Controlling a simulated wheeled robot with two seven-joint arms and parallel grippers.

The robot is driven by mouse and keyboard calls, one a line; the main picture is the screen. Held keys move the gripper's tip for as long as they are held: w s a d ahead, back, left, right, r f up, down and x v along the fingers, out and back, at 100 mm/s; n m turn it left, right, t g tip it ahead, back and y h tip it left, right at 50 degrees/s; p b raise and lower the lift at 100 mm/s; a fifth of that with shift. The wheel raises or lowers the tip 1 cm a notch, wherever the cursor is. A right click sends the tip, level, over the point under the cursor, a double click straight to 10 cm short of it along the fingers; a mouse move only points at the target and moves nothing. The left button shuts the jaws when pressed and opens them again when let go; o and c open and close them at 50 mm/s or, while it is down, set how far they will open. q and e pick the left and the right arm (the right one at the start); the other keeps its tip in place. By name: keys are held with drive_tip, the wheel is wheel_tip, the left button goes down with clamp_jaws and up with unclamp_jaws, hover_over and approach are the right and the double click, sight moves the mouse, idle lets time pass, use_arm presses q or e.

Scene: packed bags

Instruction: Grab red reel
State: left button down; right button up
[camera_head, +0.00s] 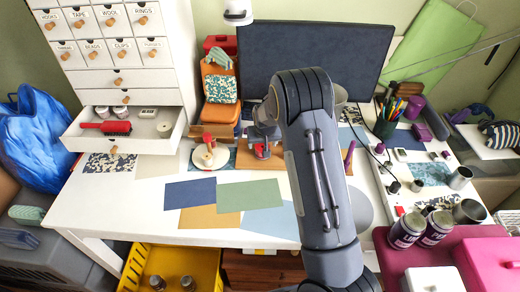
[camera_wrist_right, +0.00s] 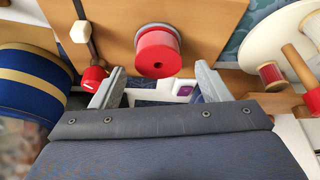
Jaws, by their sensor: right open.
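A red reel (camera_wrist_right: 158,53) shows in the upper middle of the right wrist view, against a wooden board (camera_wrist_right: 200,20). It has a dark centre hole and a pale disc behind it. My right gripper (camera_wrist_right: 155,88) is open, one finger to each side of the reel's lower part in the picture; neither finger appears to touch it. In the head view, my right gripper (camera_head: 264,132) is above the wooden stand, where red (camera_head: 262,152) shows just below it, partly hidden by my arm. My left gripper is not in view.
A white disc with a wooden peg (camera_head: 210,156) stands left of the stand; a smaller red spool (camera_wrist_right: 270,74) shows there in the wrist view. A blue roll (camera_wrist_right: 30,80) and a red-ended tool (camera_wrist_right: 94,78) are close by. Coloured sheets (camera_head: 240,196) lie in front.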

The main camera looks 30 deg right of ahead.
sight(262, 147)
drive_tip(key=x, duration=0.4)
drive_tip(key=shift+d+p, duration=0.1)
drive_tip(key=shift+p, duration=0.2)
drive_tip(key=c, duration=1.1)
drive_tip(key=shift+o, duration=0.2)
drive_tip(key=shift+r, duration=0.1)
